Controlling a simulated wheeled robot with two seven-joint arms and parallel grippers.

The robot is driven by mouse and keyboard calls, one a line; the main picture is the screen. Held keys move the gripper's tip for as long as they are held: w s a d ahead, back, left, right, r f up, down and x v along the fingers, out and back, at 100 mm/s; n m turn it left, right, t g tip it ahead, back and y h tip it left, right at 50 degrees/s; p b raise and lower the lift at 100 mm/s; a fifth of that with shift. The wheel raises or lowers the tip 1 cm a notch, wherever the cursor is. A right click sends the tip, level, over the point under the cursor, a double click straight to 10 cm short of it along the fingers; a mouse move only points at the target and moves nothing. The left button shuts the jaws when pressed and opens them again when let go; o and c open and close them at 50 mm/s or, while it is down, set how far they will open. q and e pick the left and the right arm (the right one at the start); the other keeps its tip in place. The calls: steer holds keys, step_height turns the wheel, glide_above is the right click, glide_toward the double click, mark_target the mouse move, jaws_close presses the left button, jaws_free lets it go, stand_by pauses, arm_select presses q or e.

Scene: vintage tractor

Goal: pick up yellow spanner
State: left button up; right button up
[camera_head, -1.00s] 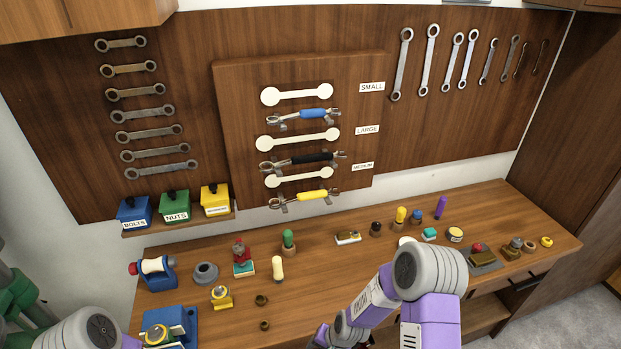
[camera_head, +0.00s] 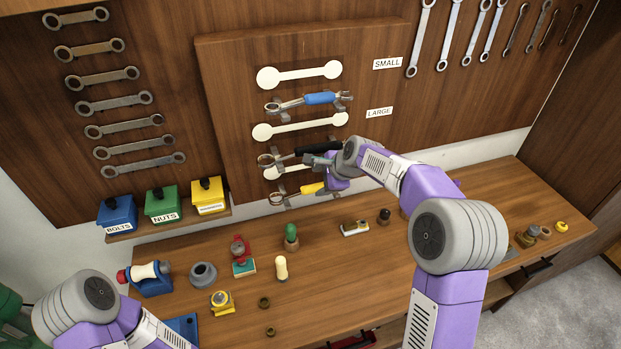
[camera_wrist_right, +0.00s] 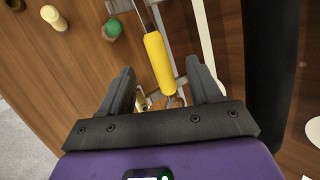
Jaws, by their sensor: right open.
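The yellow spanner (camera_head: 312,188) hangs on the lowest holder of the wooden tool board, its yellow handle partly hidden by my right gripper (camera_head: 318,162). In the right wrist view, the yellow handle of the spanner (camera_wrist_right: 158,58) runs between the two dark fingers of my right gripper (camera_wrist_right: 160,75). The fingers are open with a gap on each side of the handle, and it is not gripped. My left gripper is not in view; only part of my left arm shows at the lower left.
The black-handled spanner (camera_head: 318,148) hangs just above the yellow one and looms close in the right wrist view (camera_wrist_right: 268,65). The blue-handled spanner (camera_head: 318,98) hangs higher. The bench (camera_head: 335,270) below holds several small parts, including a green-topped one (camera_head: 291,232).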

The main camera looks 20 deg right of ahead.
mark_target(310, 189)
steer(key=x, duration=0.4)
steer(key=p+x, duration=0.1)
steer(key=x, duration=0.1)
steer(key=shift+a+f, duration=0.2)
steer(key=shift+f, duration=0.3)
steer(key=shift+s, duration=0.1)
jaws_close()
